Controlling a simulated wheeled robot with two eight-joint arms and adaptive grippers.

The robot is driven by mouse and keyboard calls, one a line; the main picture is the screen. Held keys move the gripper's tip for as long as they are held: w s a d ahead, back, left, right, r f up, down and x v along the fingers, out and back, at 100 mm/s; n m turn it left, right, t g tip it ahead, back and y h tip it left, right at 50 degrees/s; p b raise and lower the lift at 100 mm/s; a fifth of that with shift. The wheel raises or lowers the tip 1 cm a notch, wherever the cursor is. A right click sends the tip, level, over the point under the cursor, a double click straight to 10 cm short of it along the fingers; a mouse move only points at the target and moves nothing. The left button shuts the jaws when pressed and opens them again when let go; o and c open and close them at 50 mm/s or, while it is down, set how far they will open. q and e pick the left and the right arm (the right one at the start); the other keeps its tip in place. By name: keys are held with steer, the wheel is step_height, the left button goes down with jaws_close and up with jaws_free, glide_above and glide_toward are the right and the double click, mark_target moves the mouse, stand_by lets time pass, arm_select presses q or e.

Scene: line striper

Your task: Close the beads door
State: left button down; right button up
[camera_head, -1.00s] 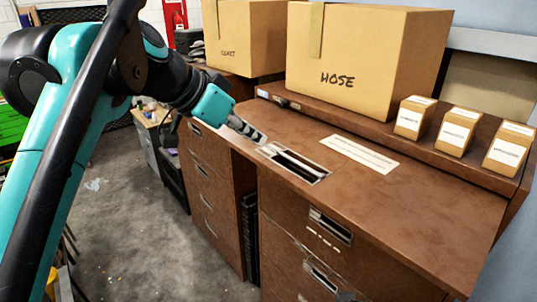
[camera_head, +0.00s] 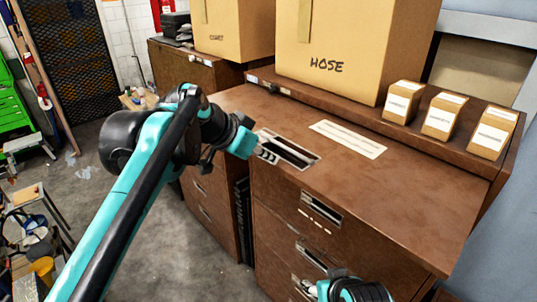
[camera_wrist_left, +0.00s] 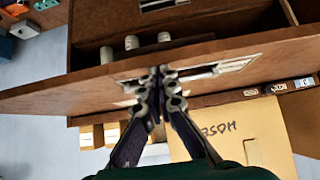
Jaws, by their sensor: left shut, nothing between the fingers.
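The brown cabinet (camera_head: 370,190) has drawer fronts with metal handles and a recessed metal-framed slot (camera_head: 297,154) in its top. No panel in view carries a readable "beads" label, so I cannot tell which part is the beads door. My left gripper (camera_head: 266,153) is at the left end of the slot, its fingers close to the cabinet top; contact cannot be judged. In the left wrist view its fingertips (camera_wrist_left: 160,80) are together and empty, in front of a long brown panel (camera_wrist_left: 60,96). Part of my right arm's end (camera_head: 345,289) shows at the bottom edge; its fingertips are unclear.
A large HOSE carton (camera_head: 350,50) and several small labelled boxes (camera_head: 402,101) stand on the back ledge. In the left wrist view, white cylinders (camera_wrist_left: 132,42) stand in a dark recess beyond the panel. Floor (camera_head: 100,210) left of the cabinet is partly clear.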

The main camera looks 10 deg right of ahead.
arm_select(q)
steer(key=w+d+f+t+h+b, duration=0.2)
steer(key=f+h+b, duration=0.1)
steer(key=f+b, duration=0.9)
steer(key=w+d+f+t+h+b, duration=0.1)
steer(key=d+f+t+h+b, duration=0.25)
steer(key=f+b, duration=0.8)
steer(key=w+d+f+h+b, duration=0.2)
steer(key=w+d+f+b, duration=0.6)
steer(key=w+d+f, duration=0.3)
steer(key=shift+w+d+f+t, duration=0.35)
steer(key=shift+w+d, duration=0.1)
steer(key=shift+d, duration=1.55)
